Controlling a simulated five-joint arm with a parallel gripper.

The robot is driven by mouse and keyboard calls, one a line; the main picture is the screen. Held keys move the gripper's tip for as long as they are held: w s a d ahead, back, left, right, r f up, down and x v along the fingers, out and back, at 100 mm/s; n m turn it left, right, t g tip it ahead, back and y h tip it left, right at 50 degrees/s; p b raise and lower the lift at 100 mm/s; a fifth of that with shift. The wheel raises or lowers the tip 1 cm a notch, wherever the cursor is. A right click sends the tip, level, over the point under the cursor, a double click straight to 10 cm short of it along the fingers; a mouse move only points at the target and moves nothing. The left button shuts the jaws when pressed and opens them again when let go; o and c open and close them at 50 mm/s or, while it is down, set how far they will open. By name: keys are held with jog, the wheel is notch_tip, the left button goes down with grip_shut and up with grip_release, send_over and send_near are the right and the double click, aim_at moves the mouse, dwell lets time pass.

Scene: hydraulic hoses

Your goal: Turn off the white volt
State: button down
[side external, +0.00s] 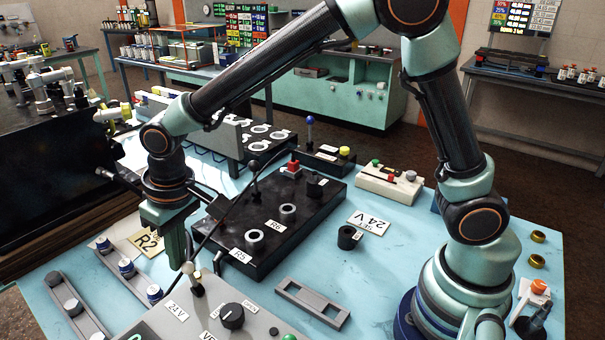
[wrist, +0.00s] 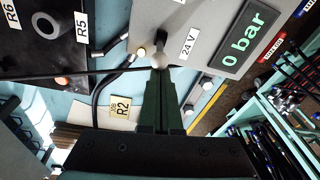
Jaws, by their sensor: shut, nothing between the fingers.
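A small toggle lever with a white ball knob (side external: 188,268) stands on the grey control box (side external: 262,325), beside a "24 V" label (side external: 176,311). The white knob also shows in the wrist view (wrist: 158,60), next to another "24 V" view of that label (wrist: 189,43). My gripper (side external: 177,265) points down with its green fingers shut and empty, its tips right beside the knob. In the wrist view the fingertips (wrist: 159,74) meet or overlap the knob's lower edge. I cannot tell whether they touch it.
A black dial (side external: 232,316) and a "0 bar" display (wrist: 243,33) are on the grey box. A black block (side external: 270,245) with R5 and R6 sockets lies behind it. A dark cable passes close to my fingers. An R2 tag (side external: 148,241) lies at left.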

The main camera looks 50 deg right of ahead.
aim_at(184, 268)
jog(key=shift+s+r, duration=0.2)
jog(key=shift+s, duration=0.9)
jog(key=shift+r, duration=0.85)
jog(key=shift+w+a+r, duration=0.1)
jog(key=shift+w+r, duration=0.15)
jog(key=shift+w, duration=0.25)
jog(key=s+r, duration=0.5)
jog(key=r, duration=0.2)
jog(key=shift+s+r, duration=0.3)
jog(key=shift+r, duration=0.05)
